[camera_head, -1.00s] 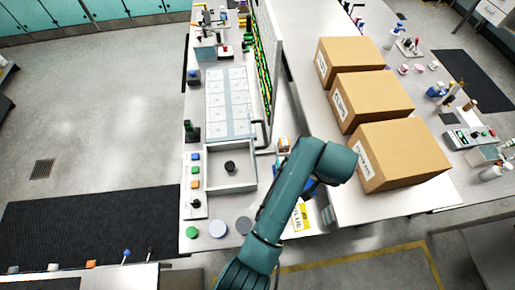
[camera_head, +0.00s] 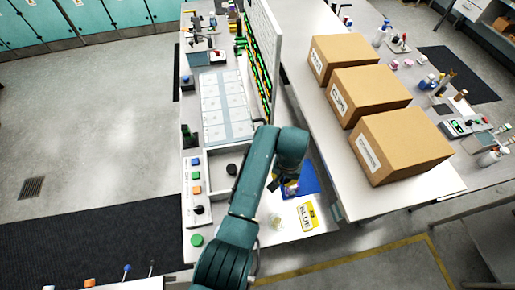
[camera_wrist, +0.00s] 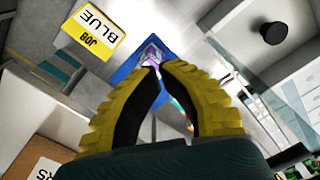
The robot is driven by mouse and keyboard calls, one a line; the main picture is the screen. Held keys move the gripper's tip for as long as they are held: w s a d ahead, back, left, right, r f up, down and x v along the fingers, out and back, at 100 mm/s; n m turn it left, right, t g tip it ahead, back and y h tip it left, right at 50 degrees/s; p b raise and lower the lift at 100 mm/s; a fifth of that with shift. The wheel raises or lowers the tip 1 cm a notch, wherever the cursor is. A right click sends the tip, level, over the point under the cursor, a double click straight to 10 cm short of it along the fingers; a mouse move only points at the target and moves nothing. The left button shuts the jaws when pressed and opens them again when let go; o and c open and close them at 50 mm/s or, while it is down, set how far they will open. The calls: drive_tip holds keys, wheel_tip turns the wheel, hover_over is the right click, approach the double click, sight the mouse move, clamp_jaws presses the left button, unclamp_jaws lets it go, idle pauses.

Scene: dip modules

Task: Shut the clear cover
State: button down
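I cannot make out a clear cover for certain in either view. A long panelled tray (camera_head: 204,105) with pale cells lies on the bench. Next to it, nearer me, is an open-topped white box (camera_head: 216,151) with a black knob (camera_head: 231,169) inside. The knob also shows in the wrist view (camera_wrist: 273,33). My gripper (camera_wrist: 158,66) has yellow ribbed fingers with their tips drawn close together. In the head view it is over the blue mat, right of the white box, and its fingers are mostly hidden by my arm. A small purple thing shows just beyond the tips.
The blue mat (camera_head: 310,178) and a yellow-and-white BLUE label (camera_head: 306,217) lie at the bench's right edge. A tall panel (camera_head: 265,45) stands along the tray. Cardboard boxes (camera_head: 400,145) fill the table to the right. Coloured buttons (camera_head: 196,175) line the left edge.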

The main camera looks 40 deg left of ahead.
drive_tip(key=w+a+b, duration=0.4)
drive_tip(key=a+b, duration=0.1)
drive_tip(key=b, duration=0.7)
drive_tip(key=shift+w+a+f+b, duration=0.25)
drive_tip(key=shift+w+a+b, duration=0.1)
idle(0.6)
drive_tip(key=shift+w+a+b, duration=0.1)
drive_tip(key=shift+b, duration=0.2)
drive_tip(key=shift+w+a+b, duration=0.15)
drive_tip(key=shift+a+b, duration=0.05)
drive_tip(key=shift+b, duration=0.65)
